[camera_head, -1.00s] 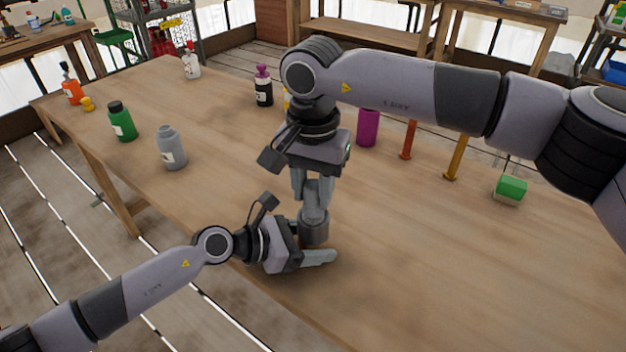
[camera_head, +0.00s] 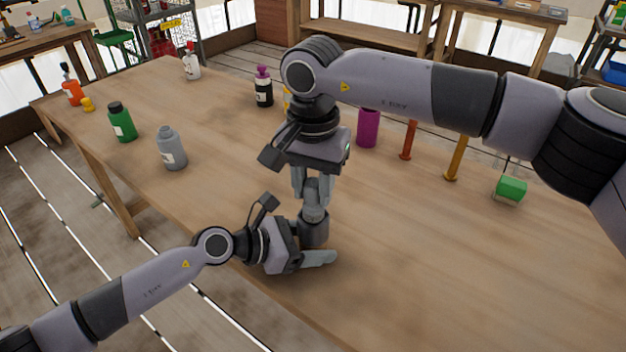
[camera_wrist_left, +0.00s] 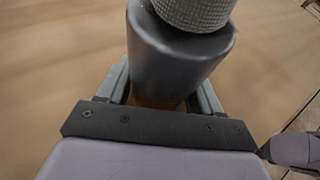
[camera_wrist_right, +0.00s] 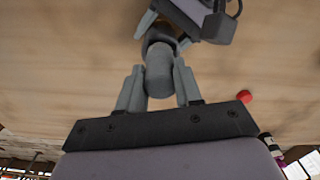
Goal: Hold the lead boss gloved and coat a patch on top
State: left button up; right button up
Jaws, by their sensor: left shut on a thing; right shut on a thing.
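The lead boss (camera_head: 314,232) is a dark grey, slightly tapered cylinder near the table's front edge. It also shows in the left wrist view (camera_wrist_left: 172,72). My left gripper (camera_head: 312,250) is shut around it from the side, low down; the far finger is mostly hidden in the head view. My right gripper (camera_head: 313,184) points straight down above the boss, shut on a light grey cylindrical applicator (camera_head: 315,195). In the left wrist view the applicator's ribbed lower end (camera_wrist_left: 195,8) is at the boss's top and covers most of it. Any coating there is hidden.
A grey bottle (camera_head: 171,150), a green bottle (camera_head: 122,122) and an orange bottle (camera_head: 71,88) stand at left. A purple cylinder (camera_head: 368,128), two upright posts (camera_head: 456,158) and a green block (camera_head: 511,189) stand at right. The table's front right is clear.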

jog(key=shift+s, duration=0.45)
jog(key=shift+w, duration=1.1)
jog(key=shift+s, duration=1.1)
jog(key=shift+w+f, duration=0.2)
jog(key=shift+w, duration=0.9)
jog(key=shift+s, duration=0.1)
jog(key=shift+s, duration=0.5)
jog(key=shift+r, duration=0.1)
jog(key=d+r, duration=0.5)
jog(key=r, duration=0.2)
